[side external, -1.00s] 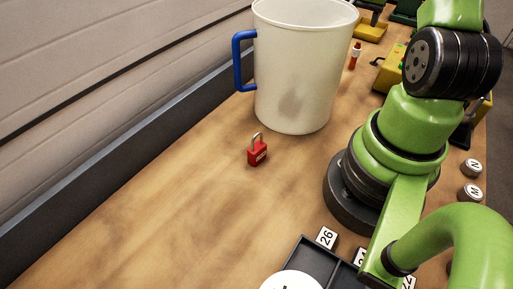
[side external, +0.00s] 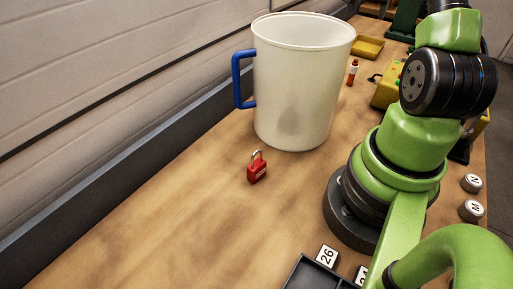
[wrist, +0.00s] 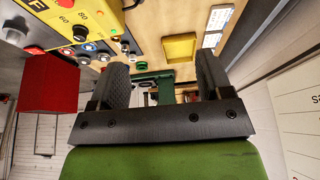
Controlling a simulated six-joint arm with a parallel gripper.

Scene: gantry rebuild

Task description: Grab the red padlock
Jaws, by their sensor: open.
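The red padlock (side external: 257,172) stands upright on the wooden bench in the side external view, its metal shackle on top. It is just in front of the large white jug and apart from it. I do not see it in the wrist view. My gripper (wrist: 160,60) shows in the wrist view with its two dark fingers spread wide and nothing between them. The side external view shows my green arm to the right of the padlock, but not the gripper's fingers, so their distance from the padlock is unclear.
The large white jug (side external: 302,85) with a blue handle stands behind the padlock. Bare wood lies to the padlock's left and front. A dark tray (side external: 318,276) is at the bottom edge. The wrist view shows a yellow button panel (wrist: 62,12) and a yellow tray (wrist: 180,47).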

